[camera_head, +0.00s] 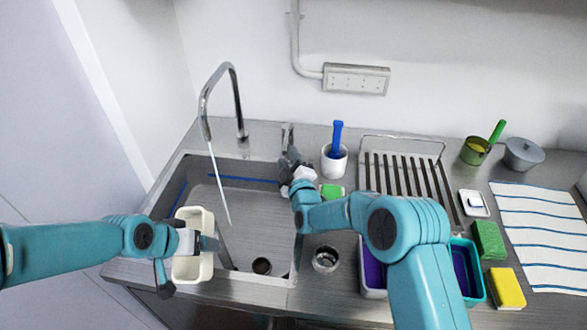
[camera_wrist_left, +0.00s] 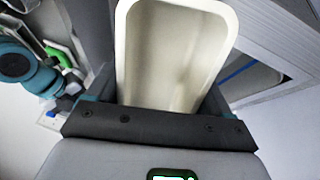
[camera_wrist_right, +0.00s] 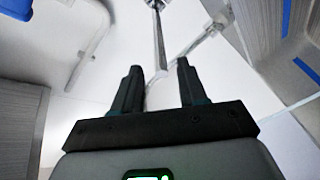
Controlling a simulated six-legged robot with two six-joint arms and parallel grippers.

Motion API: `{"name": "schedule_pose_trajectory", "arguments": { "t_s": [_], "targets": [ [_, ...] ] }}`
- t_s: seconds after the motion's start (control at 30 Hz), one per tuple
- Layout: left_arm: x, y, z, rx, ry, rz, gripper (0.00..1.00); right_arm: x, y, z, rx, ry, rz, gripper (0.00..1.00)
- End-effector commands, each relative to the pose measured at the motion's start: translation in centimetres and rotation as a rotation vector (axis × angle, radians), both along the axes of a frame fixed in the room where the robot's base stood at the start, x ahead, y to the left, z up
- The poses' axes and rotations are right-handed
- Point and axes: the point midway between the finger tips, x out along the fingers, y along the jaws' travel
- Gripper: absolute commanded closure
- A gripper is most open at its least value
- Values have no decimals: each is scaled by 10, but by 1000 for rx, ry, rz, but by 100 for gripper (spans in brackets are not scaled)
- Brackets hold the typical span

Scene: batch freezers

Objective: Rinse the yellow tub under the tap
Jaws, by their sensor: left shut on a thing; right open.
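The pale yellow tub (camera_head: 181,268) is at the front left of the sink, left of the water stream. My left gripper (camera_head: 192,243) is shut on it; the left wrist view shows its pale, empty-looking inside (camera_wrist_left: 172,55). The tap (camera_head: 203,98) has a tall curved spout, and a thin water stream (camera_head: 218,185) falls from it into the basin, apart from the tub. My right gripper (camera_head: 289,162) is open and empty close to the tap's lever (camera_head: 287,137). In the right wrist view a chrome rod (camera_wrist_right: 159,42) shows beyond the open fingers (camera_wrist_right: 157,72).
The sink basin (camera_head: 255,230) is otherwise mostly clear. Right of it are a white cup with a blue-handled brush (camera_head: 337,135), a dish rack (camera_head: 405,175), a metal cup (camera_head: 325,259), a purple tub (camera_head: 373,272) and sponges (camera_head: 488,240). A striped towel (camera_head: 540,235) lies far right.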

Motion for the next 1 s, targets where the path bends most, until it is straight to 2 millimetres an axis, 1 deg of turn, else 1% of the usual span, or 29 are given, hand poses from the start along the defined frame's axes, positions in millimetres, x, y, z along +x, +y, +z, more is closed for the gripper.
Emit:
{"name": "schedule_pose_trajectory", "arguments": {
  "t_s": [0.03, 0.2, 0.3, 0.4, 0.73, 0.8, 0.87, 0.93, 0.97, 1.0],
  "targets": [
    [0, 0, 0, 0, 0, 0, 50, -9, -2, 0, 0, 2, 0, 58],
    [0, 0, -4, 0, 0, 0, 50, -35, -8, -1, 0, 1, 1, 58],
    [0, 0, -5, 0, 0, 0, 50, -44, -10, -1, 0, -1, 1, 58],
    [0, 0, -5, 0, 0, 0, 50, -49, -11, 0, 0, -1, 0, 58],
    [0, 0, -5, 0, 0, 0, 50, -50, -11, 0, 0, -1, -1, 58],
    [0, 0, -6, 0, 0, 0, 50, -49, -14, 1, 6, -1, -7, 58],
    [0, 0, -7, 0, 0, 0, 50, -47, -20, 3, 22, 0, -21, 58],
    [-1, 0, -9, 0, 0, 0, 50, -44, -32, 8, 53, 2, -48, 58],
    [-1, 0, -10, 0, 0, 0, 50, -43, -39, 10, 70, 3, -63, 58],
    [-1, -1, -11, 0, 0, 0, 50, -40, -50, 15, 100, 4, -88, 58]
  ]
}}
